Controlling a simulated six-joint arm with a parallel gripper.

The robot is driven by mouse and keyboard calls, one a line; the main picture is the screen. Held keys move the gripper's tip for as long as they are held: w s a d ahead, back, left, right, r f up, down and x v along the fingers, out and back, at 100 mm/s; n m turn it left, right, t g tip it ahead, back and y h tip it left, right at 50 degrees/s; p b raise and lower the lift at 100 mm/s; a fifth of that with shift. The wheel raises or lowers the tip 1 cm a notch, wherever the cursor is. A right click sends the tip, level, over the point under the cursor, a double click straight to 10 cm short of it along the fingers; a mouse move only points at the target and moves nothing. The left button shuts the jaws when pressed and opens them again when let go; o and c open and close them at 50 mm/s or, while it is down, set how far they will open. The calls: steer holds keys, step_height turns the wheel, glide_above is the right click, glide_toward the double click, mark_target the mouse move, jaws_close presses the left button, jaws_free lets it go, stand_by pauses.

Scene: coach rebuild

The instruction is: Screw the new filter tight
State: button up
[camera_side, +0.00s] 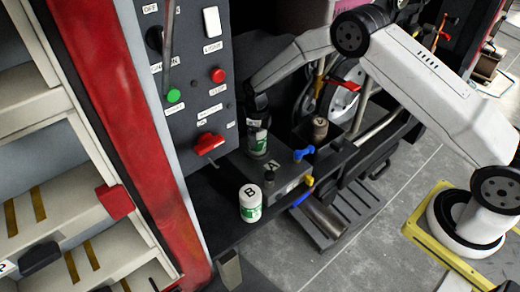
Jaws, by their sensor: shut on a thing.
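My gripper (257,120) points down at the end of my white arm, near the grey control panel. It is shut on a green and white filter (258,143); the fingers hide the filter's upper part. The filter is upright at the back of a dark box (285,188) marked with a letter A. I cannot tell how it is seated there. A second canister, white and green and marked B (250,205), stands upright on the dark ledge in front, apart from my gripper.
The control panel (190,100) with a green button (174,96), red buttons and a red lever (209,144) is close on the left. A blue valve handle (304,154) and a yellow handle (309,181) are right of the filter. A brown-topped cylinder (320,128) stands behind. Open floor is at the right.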

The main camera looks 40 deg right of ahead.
steer(key=shift+m, duration=0.4)
steer(key=shift+r+m, duration=0.1)
steer(key=shift+m, duration=0.9)
steer(key=o, duration=1.3)
steer(key=shift+a+r, duration=0.1)
steer(key=shift+r, duration=4.85)
steer(key=shift+r, duration=0.1)
